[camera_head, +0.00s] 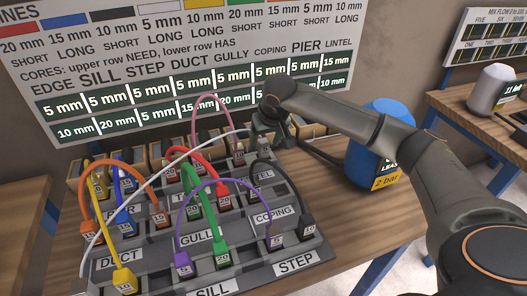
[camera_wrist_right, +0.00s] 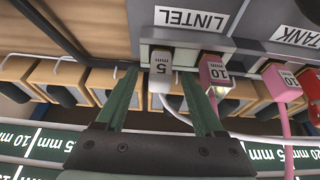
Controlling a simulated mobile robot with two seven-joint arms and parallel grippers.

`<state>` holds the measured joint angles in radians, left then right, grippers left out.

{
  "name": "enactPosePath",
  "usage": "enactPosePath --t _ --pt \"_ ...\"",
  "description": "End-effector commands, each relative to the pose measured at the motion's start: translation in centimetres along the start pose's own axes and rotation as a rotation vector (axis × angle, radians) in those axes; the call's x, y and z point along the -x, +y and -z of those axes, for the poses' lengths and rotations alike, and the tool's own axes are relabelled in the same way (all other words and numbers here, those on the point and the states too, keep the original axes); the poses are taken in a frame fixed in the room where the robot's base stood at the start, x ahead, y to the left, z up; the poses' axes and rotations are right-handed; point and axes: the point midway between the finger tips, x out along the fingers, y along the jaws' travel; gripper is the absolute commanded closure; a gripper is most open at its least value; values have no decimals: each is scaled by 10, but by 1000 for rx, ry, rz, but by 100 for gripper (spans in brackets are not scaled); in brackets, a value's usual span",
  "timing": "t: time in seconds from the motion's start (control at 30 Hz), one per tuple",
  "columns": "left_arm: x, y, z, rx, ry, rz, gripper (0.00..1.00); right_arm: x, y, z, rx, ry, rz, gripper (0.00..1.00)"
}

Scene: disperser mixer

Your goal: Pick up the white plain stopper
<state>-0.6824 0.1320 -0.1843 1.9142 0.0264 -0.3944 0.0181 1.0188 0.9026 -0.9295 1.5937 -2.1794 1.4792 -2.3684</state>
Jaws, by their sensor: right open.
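The white stopper (camera_wrist_right: 160,75), marked 5 mm, sits in a socket beside the LINTEL label (camera_wrist_right: 190,18) in the right wrist view. A white cord runs from it. My right gripper (camera_wrist_right: 159,88) is open, its two green fingers on either side of the white stopper, with gaps showing; no grip is visible. My left gripper is not in view.
A pink stopper (camera_wrist_right: 215,76), marked 10 mm, stands close to the right finger in the wrist view. Corded stoppers, including a yellow one (camera_head: 124,280), crowd the board. A blue tank (camera_head: 365,160) stands right of it. A sign panel (camera_head: 190,60) rises behind.

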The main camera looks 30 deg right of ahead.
Motion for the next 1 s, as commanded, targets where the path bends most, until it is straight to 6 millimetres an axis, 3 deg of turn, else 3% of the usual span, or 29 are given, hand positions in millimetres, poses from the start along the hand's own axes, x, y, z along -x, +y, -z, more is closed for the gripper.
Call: enactPosePath --t 0.2,0.47,1.0 --pt "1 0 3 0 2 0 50 -26 -1 -1 0 -1 2 30" --pt "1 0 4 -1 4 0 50 -28 -1 -1 0 1 1 30" --pt "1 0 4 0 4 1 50 -27 0 0 0 1 1 91"
